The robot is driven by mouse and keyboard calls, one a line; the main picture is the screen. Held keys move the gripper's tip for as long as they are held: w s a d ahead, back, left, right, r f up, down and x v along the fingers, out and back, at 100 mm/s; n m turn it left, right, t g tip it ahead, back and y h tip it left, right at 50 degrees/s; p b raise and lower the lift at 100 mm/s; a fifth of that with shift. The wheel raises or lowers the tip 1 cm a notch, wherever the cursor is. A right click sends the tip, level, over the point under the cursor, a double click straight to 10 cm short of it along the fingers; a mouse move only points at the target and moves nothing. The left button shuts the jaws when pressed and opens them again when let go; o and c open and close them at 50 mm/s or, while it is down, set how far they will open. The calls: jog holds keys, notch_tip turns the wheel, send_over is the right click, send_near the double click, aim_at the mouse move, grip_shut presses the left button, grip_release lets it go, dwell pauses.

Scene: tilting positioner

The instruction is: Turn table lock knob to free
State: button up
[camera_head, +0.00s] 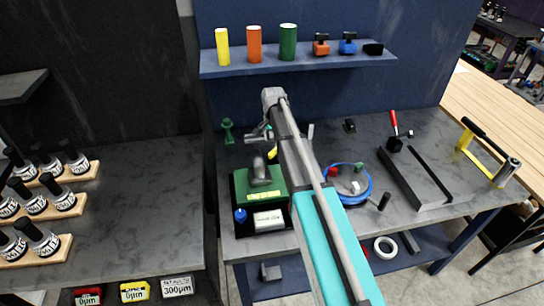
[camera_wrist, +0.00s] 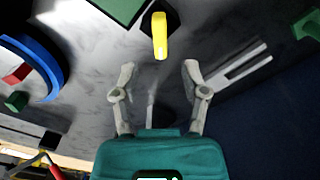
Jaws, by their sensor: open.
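A yellow handle (camera_wrist: 160,38) on a dark base shows in the wrist view, ahead of my gripper. In the head view the yellow handle (camera_head: 272,153) is partly hidden by my arm. I cannot tell for certain that this is the table lock knob, and its lock setting is not readable. My gripper (camera_wrist: 158,75) is open with nothing between its fingers, apart from the yellow handle. In the head view my gripper (camera_head: 262,131) is over the rear of the bench, mostly hidden behind my wrist.
A green box (camera_head: 262,186) with a blue knob (camera_head: 240,215) stands in front of the yellow handle. A blue ring (camera_head: 368,188) lies to the right, beside a grey slotted block (camera_head: 423,180). A shelf (camera_head: 300,64) with coloured cylinders runs above the bench's back.

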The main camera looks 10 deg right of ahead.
aim_at(273, 151)
jog(key=shift+f+b, duration=3.05)
jog(key=shift+f, duration=0.3)
grip_shut()
jog(key=shift+a, duration=0.15)
